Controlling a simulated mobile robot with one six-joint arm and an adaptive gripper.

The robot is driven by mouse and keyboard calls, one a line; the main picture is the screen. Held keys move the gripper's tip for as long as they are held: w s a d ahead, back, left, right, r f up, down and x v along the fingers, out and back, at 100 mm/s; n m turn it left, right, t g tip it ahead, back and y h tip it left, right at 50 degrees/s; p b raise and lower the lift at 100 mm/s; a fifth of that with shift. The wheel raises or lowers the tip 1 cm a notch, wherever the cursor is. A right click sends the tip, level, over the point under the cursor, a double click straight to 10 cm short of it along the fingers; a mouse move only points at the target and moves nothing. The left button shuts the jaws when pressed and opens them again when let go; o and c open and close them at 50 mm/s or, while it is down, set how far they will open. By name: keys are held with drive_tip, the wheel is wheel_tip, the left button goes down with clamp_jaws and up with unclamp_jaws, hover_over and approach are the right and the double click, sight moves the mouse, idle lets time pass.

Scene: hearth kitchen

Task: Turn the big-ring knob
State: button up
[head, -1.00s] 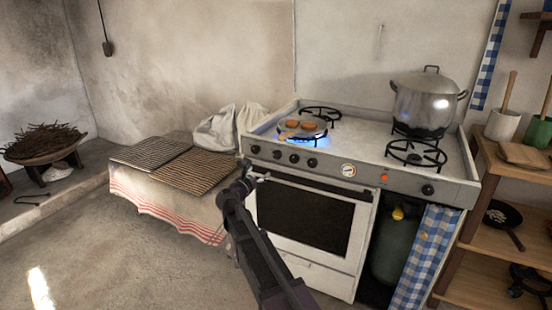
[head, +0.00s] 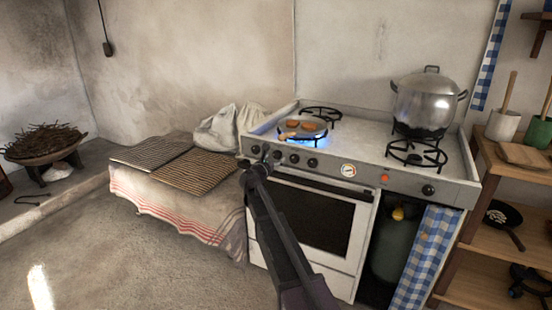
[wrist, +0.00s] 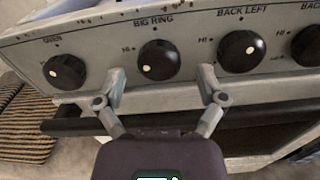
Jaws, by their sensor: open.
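The big-ring knob (wrist: 158,60) is black and round, under the "BIG RING" label in the wrist view. Its white dot sits at lower left. My gripper (wrist: 163,88) is open and empty, its fingertips spread to either side below this knob. They look apart from it, though the exact gap is hard to tell. In the head view my gripper (head: 265,160) is at the left part of the stove's front panel and covers part of the knob row.
The oven knob (wrist: 65,72) is left of the big-ring knob and the back-left knob (wrist: 241,50) is right. An oven handle (wrist: 70,126) runs below. A large pot (head: 428,102) stands at the back right.

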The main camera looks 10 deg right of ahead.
drive_tip(key=shift+w+d, duration=0.25)
drive_tip(key=shift+w, duration=0.15)
